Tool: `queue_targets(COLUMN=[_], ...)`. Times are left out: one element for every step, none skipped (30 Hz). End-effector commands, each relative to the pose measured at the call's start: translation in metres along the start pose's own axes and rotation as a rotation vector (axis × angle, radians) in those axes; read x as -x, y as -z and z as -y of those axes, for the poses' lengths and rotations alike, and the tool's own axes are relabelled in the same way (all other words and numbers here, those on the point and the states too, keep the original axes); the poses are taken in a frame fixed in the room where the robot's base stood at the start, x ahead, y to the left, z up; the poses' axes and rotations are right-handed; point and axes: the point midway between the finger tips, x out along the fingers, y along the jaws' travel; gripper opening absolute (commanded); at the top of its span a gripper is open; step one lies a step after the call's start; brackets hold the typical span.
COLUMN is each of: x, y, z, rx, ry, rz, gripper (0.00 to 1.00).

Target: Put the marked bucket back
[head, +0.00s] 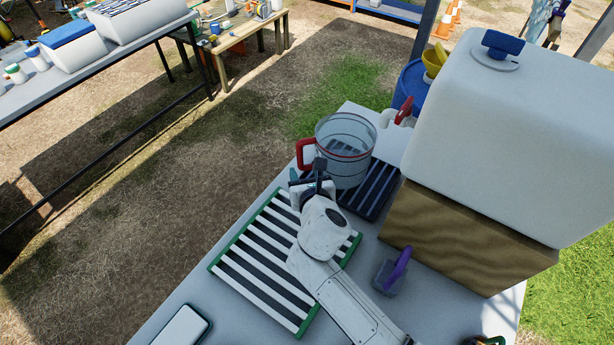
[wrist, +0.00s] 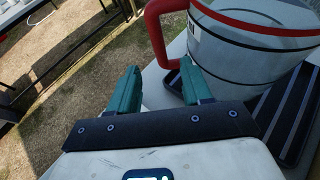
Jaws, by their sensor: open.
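The marked bucket (head: 350,172) is a clear, round bucket with a red band and a red side handle (head: 305,152). It stands upright on a dark slatted mat (head: 379,190) on the grey table. In the wrist view the bucket (wrist: 262,65) fills the upper right, its red handle (wrist: 155,32) curving to the left. My gripper (wrist: 158,72) is open, with two green fingers. The handle's lower end shows between the fingertips in the picture; I cannot tell whether they reach around it. In the head view my gripper (head: 308,172) is just in front of the handle, partly hiding the bucket's base.
A green-edged white slatted rack (head: 258,262) lies left of my arm. A large white tank (head: 510,130) on a wooden block (head: 450,238) stands to the right. A purple-handled item (head: 394,272) sits nearer.

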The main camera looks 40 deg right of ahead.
Motion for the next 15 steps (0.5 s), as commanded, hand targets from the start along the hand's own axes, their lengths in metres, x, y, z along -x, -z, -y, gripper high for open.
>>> queue_targets(x=[0.008, 0.011, 0.015, 0.018, 0.019, 0.022, 0.023, 0.024, 0.024, 0.025, 0.025, 0.025, 0.024, 0.024, 0.024], y=[0.001, 0.001, 0.0, 0.0, 0.0, 0.0, 0.0, 0.0, 0.0, 0.0, 0.0, 0.0, 0.0, 0.0, 0.0], z=[-0.001, -0.001, 0.0, 0.0, 0.0, 0.0, 0.0, 0.0, 0.0, 0.0, 0.0, 0.0, 0.0, 0.0, 0.0], rx=[0.0, 0.0, 0.0, 0.0, 0.0, 0.0, 0.0, 0.0, 0.0, 0.0, 0.0, 0.0, 0.0, 0.0, 0.0], ry=[-0.002, -0.002, -0.001, -0.001, -0.001, -0.001, -0.001, -0.001, -0.001, -0.001, -0.001, -0.001, 0.0, 0.0, 0.0], rz=[0.0, 0.0, 0.0, 0.0, 0.0, 0.0, 0.0, 0.0, 0.0, 0.0, 0.0, 0.0, 0.0, 0.0, 0.0], gripper=[0.49, 0.49, 0.49, 0.49, 0.49, 0.49, 0.49, 0.49, 0.49, 0.49, 0.49, 0.49, 0.49, 0.49, 0.49])
